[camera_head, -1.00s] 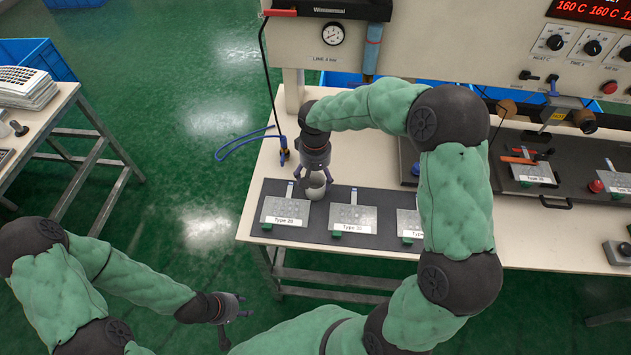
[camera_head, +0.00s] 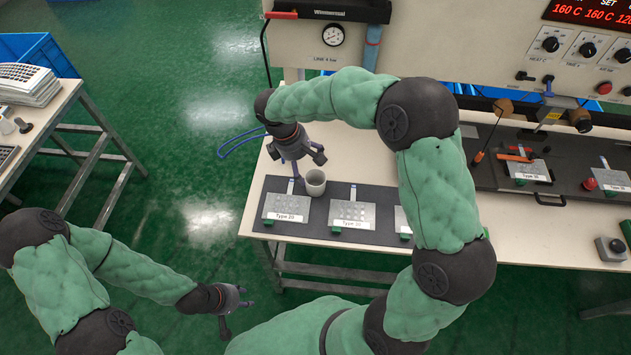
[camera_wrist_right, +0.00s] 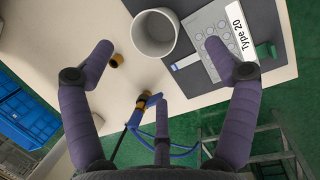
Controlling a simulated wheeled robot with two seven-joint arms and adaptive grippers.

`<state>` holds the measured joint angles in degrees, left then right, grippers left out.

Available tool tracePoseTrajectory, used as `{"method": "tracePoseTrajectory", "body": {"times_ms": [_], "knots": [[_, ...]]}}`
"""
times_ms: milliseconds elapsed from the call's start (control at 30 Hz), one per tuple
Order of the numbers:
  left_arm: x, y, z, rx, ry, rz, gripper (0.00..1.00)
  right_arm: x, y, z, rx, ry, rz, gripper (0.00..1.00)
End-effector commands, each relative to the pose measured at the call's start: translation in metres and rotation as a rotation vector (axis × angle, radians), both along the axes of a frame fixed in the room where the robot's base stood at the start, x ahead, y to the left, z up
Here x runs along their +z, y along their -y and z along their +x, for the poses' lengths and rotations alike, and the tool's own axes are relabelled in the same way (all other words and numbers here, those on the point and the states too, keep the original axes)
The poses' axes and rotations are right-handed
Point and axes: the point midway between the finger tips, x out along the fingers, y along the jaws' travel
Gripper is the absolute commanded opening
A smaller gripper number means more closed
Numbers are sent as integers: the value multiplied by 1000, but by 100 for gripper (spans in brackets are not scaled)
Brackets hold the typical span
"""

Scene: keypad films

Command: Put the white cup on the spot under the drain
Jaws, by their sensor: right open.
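The white cup (camera_head: 315,182) stands upright on the back edge of the dark mat (camera_head: 262,228), behind the Type 20 and Type 30 plates. In the right wrist view the cup (camera_wrist_right: 153,34) looks empty and lies beyond the fingertips. My right gripper (camera_head: 308,168) is open and empty, above and to the left of the cup, apart from it. In the right wrist view its fingers (camera_wrist_right: 160,46) are spread wide. My left gripper (camera_head: 238,318) is open and empty, low in front of the table. I cannot make out the drain or its spot for certain; my right arm hides part of the table.
A blue cylinder (camera_head: 373,42) hangs on the panel beside a gauge (camera_head: 333,35); my arm covers below it. Plates marked Type 20 (camera_head: 286,208) and Type 30 (camera_head: 352,214) lie near the cup. A blue hose (camera_wrist_right: 180,150) and brass fittings (camera_wrist_right: 117,60) are by the table's left edge.

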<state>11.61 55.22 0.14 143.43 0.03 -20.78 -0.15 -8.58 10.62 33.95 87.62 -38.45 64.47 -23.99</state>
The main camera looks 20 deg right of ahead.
Motion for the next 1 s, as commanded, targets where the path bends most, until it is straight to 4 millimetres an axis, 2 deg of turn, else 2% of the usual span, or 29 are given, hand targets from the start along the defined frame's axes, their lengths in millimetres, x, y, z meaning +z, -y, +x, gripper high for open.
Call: {"method": "tracePoseTrajectory", "body": {"times_ms": [100,300,467,733,1000], "knots": [[4,0,0,0,0,0,40,2,-8,2,229,-66,-47,87],[5,0,0,0,0,0,40,3,-12,3,417,-129,-88,87],[2,0,0,0,0,0,40,-7,-8,2,434,-139,-91,87],[-7,0,0,0,0,0,40,-43,7,0,431,-137,-90,87],[-12,0,0,0,0,0,40,-59,15,0,430,-135,-89,87]]}}
